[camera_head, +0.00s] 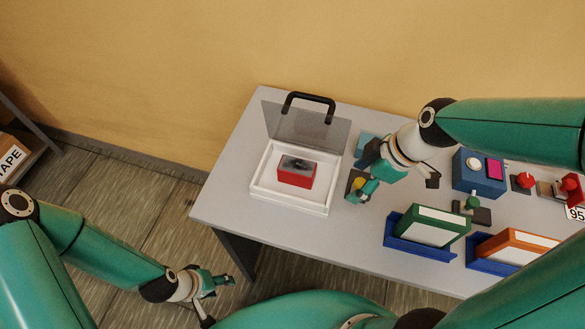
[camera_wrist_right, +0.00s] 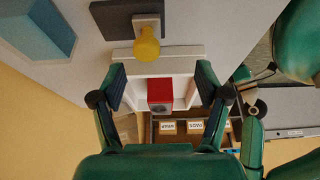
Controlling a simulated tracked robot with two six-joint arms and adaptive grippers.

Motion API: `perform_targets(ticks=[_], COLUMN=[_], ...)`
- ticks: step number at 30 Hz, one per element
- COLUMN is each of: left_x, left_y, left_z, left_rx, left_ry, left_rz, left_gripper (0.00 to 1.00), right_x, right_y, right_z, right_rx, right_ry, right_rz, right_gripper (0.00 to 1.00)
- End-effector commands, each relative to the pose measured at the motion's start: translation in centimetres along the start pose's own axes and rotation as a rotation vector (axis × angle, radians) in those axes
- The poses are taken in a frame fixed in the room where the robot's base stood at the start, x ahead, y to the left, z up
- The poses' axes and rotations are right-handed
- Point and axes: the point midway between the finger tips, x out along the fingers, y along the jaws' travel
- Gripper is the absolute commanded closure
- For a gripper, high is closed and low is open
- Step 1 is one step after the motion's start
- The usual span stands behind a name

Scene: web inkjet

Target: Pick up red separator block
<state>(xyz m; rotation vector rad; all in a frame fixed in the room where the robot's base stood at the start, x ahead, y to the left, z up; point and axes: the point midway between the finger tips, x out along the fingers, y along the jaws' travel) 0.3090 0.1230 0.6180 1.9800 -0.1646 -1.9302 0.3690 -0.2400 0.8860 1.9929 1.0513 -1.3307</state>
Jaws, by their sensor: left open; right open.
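The red separator block (camera_head: 296,171) sits inside a white open-topped tray (camera_head: 262,186) on the left part of the table, with a dark grey top. In the right wrist view the red block (camera_wrist_right: 160,92) shows between my open fingers, some way beyond them. My right gripper (camera_head: 362,172) is open and empty, to the right of the tray and above the table; its fingers (camera_wrist_right: 160,88) frame the tray in the wrist view. My left gripper (camera_head: 222,288) is open and empty, low at the left, off the table's edge.
A tinted lid with a black handle (camera_head: 308,96) stands raised behind the tray. A yellow knob (camera_wrist_right: 147,43) is near my right gripper. A blue box (camera_head: 478,174), a green binder (camera_head: 428,226) and an orange binder (camera_head: 512,247) stand to the right.

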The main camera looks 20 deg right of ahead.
Motion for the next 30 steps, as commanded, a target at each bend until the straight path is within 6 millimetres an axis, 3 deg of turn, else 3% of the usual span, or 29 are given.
perform_targets(ticks=[5,15,23,30], left_x=[0.2,-1.4,-1.7,-2.7], left_y=[-0.1,0.5,0.6,1.0], left_z=[0.0,0.0,0.0,0.0], left_rx=[0.000,0.000,0.000,0.000], left_ry=[0.001,0.001,0.001,0.001], left_rz=[0.000,0.000,0.000,0.000], left_gripper=[0.47,0.47,0.47,0.47], right_x=[1.0,3.3,4.0,5.2], right_y=[0.0,-0.1,-0.1,-0.2], right_z=[-1.0,-6.7,-8.2,-11.4], right_rx=[-0.006,-0.010,-0.006,-0.011], right_ry=[-0.001,-0.001,0.000,-0.001], right_rz=[-0.004,-0.005,-0.003,-0.006], right_gripper=[0.25,0.25,0.25,0.25])
